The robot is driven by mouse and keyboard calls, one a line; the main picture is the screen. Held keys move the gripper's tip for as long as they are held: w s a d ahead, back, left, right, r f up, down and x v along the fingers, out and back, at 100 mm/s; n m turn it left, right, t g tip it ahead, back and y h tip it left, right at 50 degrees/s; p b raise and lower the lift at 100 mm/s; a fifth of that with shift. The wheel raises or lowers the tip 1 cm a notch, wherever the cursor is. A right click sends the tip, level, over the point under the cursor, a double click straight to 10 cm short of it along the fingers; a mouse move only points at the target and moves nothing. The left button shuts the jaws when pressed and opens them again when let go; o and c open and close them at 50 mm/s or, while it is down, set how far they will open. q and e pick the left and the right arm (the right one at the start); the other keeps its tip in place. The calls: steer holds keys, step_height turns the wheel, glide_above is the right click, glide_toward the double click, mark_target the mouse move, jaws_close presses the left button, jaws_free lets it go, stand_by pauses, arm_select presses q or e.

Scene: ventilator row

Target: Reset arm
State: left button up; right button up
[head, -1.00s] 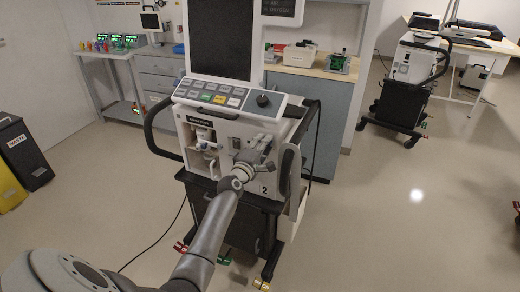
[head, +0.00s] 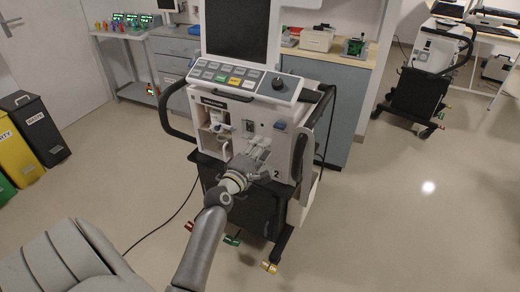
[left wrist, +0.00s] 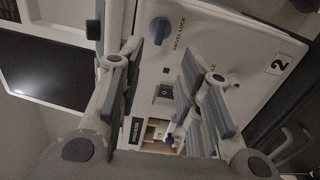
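The ventilator marked 2 (head: 279,150) stands upright on its dark cart in the middle of the head view. My left gripper (head: 258,152) is in front of its white front panel, empty as far as I see. In the left wrist view the two fingers of my left gripper (left wrist: 160,85) are spread apart, with the panel behind them. A blue knob (left wrist: 160,29) labelled SWIVEL LOCK shows above, between the fingers; a small switch (left wrist: 163,92) sits below it. Whether the fingers touch the panel I cannot tell. My right gripper is not in view.
An open recess with white fittings (head: 216,128) is left of my gripper. A counter (head: 345,100) stands behind, and a second ventilator cart (head: 415,95) is back right. Dark and yellow bins (head: 38,125) stand left. A cable crosses the floor. Floor on the right is clear.

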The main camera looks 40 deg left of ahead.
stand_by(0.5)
arm_select(q)
steer(key=s+d+f+m+g+h, duration=0.1)
steer(key=s+d+f+m+g, duration=0.2)
steer(key=f, duration=0.8)
steer(key=s+d+f+m+g+h, duration=0.1)
steer(key=d+f+m+g, duration=0.2)
steer(key=f, duration=0.9)
steer(key=s+d+f+m+g+h, duration=0.1)
steer(key=s+d+f+m+g, duration=0.15)
steer(key=s+f, duration=0.4)
steer(key=s+d+f+m+g, duration=0.1)
steer(key=s+d+f+m, duration=0.25)
steer(key=f, duration=0.55)
steer(key=s+d+f+m+g, duration=0.2)
steer(key=s+f, duration=0.3)
steer(key=s, duration=0.7)
steer(key=s+d+f+m+g, duration=0.1)
steer(key=s+f+m+g, duration=0.2)
steer(key=s, duration=0.9)
steer(key=s+d+f+m+g, duration=0.2)
steer(key=s+f+m, duration=0.3)
steer(key=s+f, duration=0.4)
steer(key=s, duration=0.2)
steer(key=shift+s+d+f+m, duration=0.15)
steer(key=shift+s+d+m, duration=0.2)
steer(key=shift+s+m, duration=0.05)
